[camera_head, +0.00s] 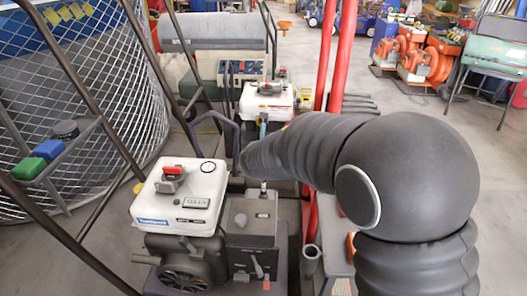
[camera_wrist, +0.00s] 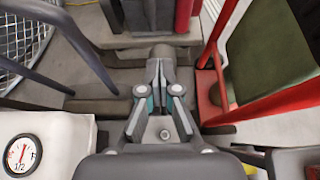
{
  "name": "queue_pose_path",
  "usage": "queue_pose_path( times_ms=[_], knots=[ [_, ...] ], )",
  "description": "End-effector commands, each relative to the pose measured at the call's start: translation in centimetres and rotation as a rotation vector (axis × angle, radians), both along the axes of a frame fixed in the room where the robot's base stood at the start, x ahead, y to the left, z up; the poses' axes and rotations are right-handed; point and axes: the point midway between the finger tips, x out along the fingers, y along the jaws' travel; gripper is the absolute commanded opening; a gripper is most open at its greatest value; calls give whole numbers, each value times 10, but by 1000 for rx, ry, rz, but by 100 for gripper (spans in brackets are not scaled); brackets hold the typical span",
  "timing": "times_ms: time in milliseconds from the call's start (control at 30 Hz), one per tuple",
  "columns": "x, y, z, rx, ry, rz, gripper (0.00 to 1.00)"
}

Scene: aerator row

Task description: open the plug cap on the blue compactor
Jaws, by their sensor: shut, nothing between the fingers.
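My gripper (camera_wrist: 158,72) is shut and empty, its teal-edged fingers pointing ahead between the machines. In the head view my gripper (camera_head: 263,124) is a small teal and grey patch beyond the bent arm, which hides much of it. The near machine (camera_head: 210,210) has a white tank (camera_head: 178,196) with a blue label and a red-and-grey cap (camera_head: 172,173). A grey rounded part (camera_wrist: 163,52) lies just past the fingertips; I cannot tell whether they touch it. I cannot make out for certain which machine is the blue compactor or which part is its plug cap.
A round gauge (camera_wrist: 22,155) shows on the white tank at lower left. Dark handle bars (camera_head: 85,95) rise on the left, red posts (camera_head: 345,50) on the right. A second white-tanked machine (camera_head: 268,98) stands behind.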

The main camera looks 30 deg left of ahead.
Motion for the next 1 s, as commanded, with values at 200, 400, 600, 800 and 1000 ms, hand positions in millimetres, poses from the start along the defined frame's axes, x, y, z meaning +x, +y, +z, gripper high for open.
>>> queue_pose_path(
  times_ms=[200,400,600,800,1000],
  knots=[
    [2,1,0,1,0,0,0],
    [2,1,1,1,0,0,0],
    [2,1,1,0,0,0,0],
    [2,1,6,1,1,0,0],
    [2,1,15,0,0,1,0]
  ],
)
